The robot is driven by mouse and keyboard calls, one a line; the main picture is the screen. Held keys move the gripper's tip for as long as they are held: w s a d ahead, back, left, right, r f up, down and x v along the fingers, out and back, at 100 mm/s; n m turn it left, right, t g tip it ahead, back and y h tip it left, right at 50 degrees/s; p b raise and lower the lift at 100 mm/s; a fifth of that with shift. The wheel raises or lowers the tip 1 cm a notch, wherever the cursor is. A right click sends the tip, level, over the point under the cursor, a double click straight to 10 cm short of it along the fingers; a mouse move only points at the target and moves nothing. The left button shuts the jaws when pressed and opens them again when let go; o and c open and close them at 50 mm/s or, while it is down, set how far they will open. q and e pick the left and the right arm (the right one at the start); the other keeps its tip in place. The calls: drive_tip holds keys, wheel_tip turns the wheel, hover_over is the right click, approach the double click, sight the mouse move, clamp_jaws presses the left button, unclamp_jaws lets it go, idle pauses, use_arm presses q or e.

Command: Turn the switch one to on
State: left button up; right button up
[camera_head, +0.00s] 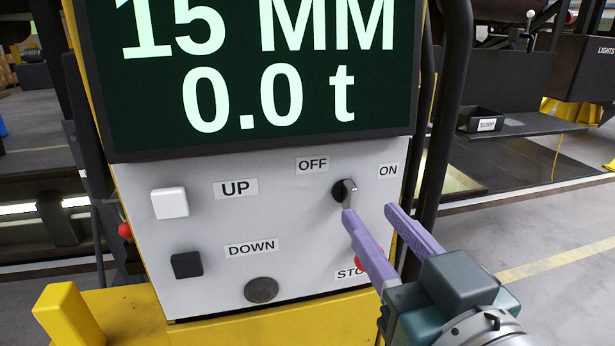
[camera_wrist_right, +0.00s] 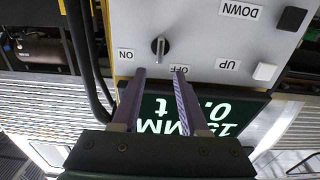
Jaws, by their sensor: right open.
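The rotary switch (camera_head: 346,192) is a black round knob with a silver lever, on the light grey panel between the OFF label (camera_head: 312,165) and the ON label (camera_head: 388,170). Its lever stands roughly upright; I cannot tell which label it is set to. The switch also shows in the right wrist view (camera_wrist_right: 160,47), where the panel appears upside down. My right gripper (camera_head: 369,211) is open, with purple fingers pointing at the panel near the switch. In the wrist view its fingertips (camera_wrist_right: 160,73) lie on either side of the lever's line, with nothing held. My left gripper is not in view.
The display (camera_head: 250,70) above reads 15 MM and 0.0 t. A white UP button (camera_head: 170,203), a black DOWN button (camera_head: 187,265) and a dark round knob (camera_head: 261,290) are on the panel. A partly hidden STOP label (camera_head: 349,274) is beside my finger. Black cables (camera_head: 446,110) run down the right.

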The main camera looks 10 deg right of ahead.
sight(355, 192)
drive_tip(key=w, duration=0.6)
drive_tip(key=shift+w, duration=0.15)
clamp_jaws()
idle(0.4)
